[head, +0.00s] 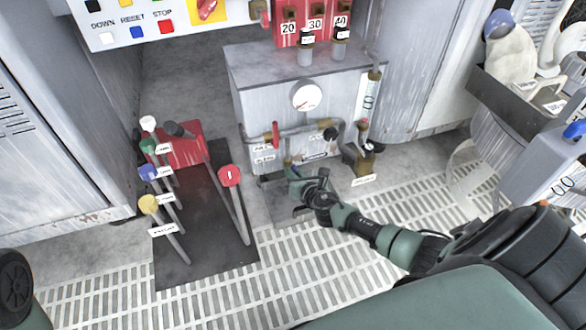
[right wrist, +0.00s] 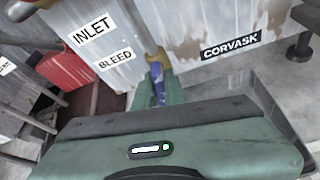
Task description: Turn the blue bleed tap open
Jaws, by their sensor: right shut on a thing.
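The blue bleed tap shows in the right wrist view (right wrist: 157,92) as a narrow blue handle below a brass-coloured pipe end, near the BLEED label (right wrist: 115,60). My right gripper (head: 294,180) is low in front of the grey cabinet, under its pipework. It is shut on the blue tap handle, which stands between its green fingers in the right wrist view (right wrist: 158,88). The gripper body hides the lower part of the tap. How far the tap is turned cannot be told. My left gripper is not in view.
The grey cabinet (head: 260,90) carries a round gauge (head: 307,96) and a red-handled valve (head: 275,134). Several coloured knobbed levers and a red-topped lever (head: 230,176) stand on the dark plate (head: 200,240) at left. Open grating (head: 310,260) lies in front.

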